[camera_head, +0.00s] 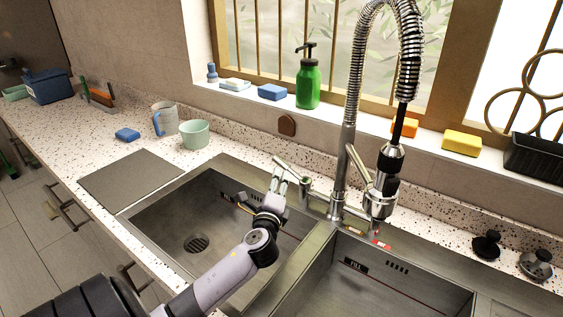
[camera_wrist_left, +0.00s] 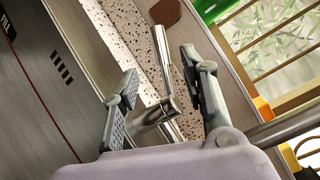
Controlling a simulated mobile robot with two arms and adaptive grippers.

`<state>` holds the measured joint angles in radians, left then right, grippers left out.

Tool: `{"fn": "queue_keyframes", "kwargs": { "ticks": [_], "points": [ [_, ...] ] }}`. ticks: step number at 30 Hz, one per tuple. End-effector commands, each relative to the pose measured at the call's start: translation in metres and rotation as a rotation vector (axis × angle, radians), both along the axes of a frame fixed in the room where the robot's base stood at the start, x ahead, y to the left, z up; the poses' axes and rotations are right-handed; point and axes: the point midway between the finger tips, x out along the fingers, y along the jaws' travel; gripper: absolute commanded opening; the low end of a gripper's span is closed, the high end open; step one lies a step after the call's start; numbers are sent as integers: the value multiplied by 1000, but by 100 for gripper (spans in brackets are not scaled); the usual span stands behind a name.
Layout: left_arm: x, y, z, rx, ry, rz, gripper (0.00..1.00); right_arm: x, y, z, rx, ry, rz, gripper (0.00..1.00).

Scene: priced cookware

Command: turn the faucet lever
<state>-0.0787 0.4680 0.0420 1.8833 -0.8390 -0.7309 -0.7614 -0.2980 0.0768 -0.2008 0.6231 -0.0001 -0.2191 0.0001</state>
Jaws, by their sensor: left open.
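The faucet (camera_head: 341,170) is chrome, with a tall coiled spring neck, and stands behind the double sink. Its slim metal lever (camera_head: 283,164) points back and left from the faucet's base. In the left wrist view the lever (camera_wrist_left: 162,62) runs up from a round metal joint (camera_wrist_left: 152,118). My left gripper (camera_head: 287,179) is open at the lever, over the back of the left basin. In the wrist view its two padded fingers (camera_wrist_left: 159,66) stand on either side of the lever, with visible gaps. Contact cannot be made out. My right gripper is not in view.
The left basin (camera_head: 160,215) and right basin (camera_head: 375,285) lie below. A green soap bottle (camera_head: 308,83) and sponges (camera_head: 272,92) are on the sill. A mug (camera_head: 165,119) and green cup (camera_head: 194,134) stand on the left counter. The spray head (camera_head: 384,185) hangs right of the lever.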

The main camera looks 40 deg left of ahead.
Motion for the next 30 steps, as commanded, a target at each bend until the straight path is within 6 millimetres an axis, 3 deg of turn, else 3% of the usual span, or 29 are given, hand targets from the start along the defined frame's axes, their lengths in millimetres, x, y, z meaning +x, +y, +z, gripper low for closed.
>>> {"fn": "queue_keyframes", "kwargs": {
  "ticks": [6,15,30],
  "points": [
    [41,28,2,0,-2,3,40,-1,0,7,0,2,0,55],
    [80,54,0,-1,-1,1,40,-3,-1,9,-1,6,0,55],
    [89,61,0,-1,-1,0,39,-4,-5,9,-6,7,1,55]
  ]
}}
